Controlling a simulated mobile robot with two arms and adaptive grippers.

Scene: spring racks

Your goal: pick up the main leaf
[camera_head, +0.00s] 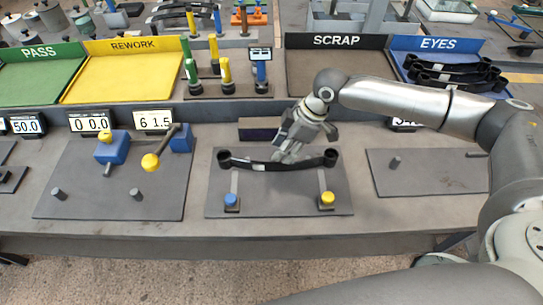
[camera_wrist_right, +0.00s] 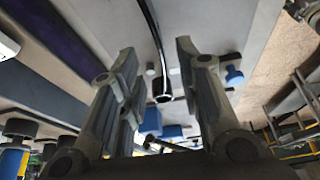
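The main leaf is a long black, slightly curved bar with a rolled eye at each end (camera_head: 245,164). It lies across the grey fixture plate (camera_head: 280,199) in the middle of the bench. My left gripper is not in view.
Blue (camera_head: 231,199) and yellow (camera_head: 327,198) knobs stand on the plate's front. Behind are yellow REWORK (camera_head: 120,75), dark SCRAP (camera_head: 335,80) and blue EYES (camera_head: 440,45) trays, the last holding several black leaves. Another plate (camera_head: 430,172) lies right, mostly bare.

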